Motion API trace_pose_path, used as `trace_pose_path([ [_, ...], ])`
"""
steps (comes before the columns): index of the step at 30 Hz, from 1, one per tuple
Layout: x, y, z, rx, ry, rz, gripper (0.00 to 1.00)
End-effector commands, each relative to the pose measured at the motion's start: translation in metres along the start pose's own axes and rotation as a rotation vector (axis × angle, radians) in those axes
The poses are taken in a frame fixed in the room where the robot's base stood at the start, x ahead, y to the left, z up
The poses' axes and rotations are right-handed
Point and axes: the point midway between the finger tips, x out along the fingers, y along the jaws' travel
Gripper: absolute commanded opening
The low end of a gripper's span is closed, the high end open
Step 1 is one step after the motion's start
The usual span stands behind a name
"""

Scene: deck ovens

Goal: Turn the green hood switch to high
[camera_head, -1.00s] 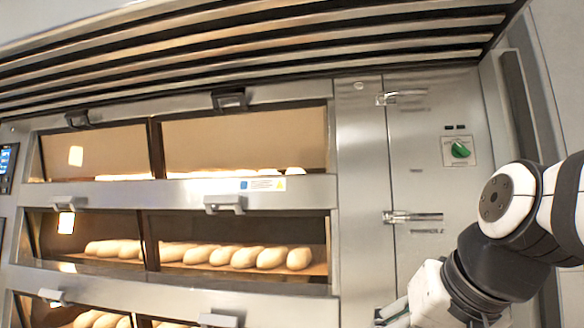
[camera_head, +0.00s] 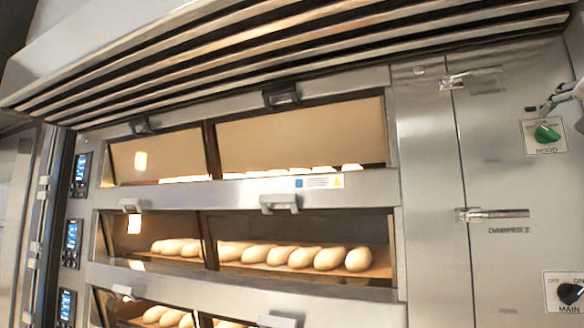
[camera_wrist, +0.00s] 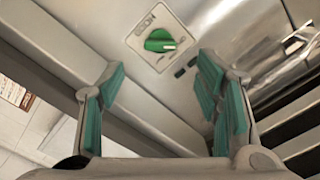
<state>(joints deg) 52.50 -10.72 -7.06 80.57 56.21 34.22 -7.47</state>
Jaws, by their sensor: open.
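The green hood switch (camera_head: 546,133) is a round knob on a white plate marked HOOD, on the steel panel at the right of the head view. In the wrist view the green knob (camera_wrist: 160,40) lies beyond the fingertips, between them and a little above. My gripper (camera_wrist: 155,85) is open, with its teal finger pads spread apart and nothing between them. In the head view part of my gripper (camera_head: 562,97) shows at the right edge, just above and beside the switch plate. I cannot tell whether it touches the panel.
Two damper handles (camera_head: 470,80) (camera_head: 490,214) stick out left of the switch. A black MAIN switch (camera_head: 569,293) sits below it. Deck ovens with bread (camera_head: 290,256) fill the left and middle. The slatted hood (camera_head: 300,50) overhangs above.

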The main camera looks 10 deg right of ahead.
Motion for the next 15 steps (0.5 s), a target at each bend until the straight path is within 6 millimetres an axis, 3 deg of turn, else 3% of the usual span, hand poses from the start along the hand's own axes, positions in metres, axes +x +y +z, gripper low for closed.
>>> trace_pose_path([
  [9, 0.059, 0.000, 0.000, 0.001, -0.003, 0.001, 0.58],
  [15, 0.079, -0.001, 0.000, 0.000, -0.002, -0.001, 0.58],
])
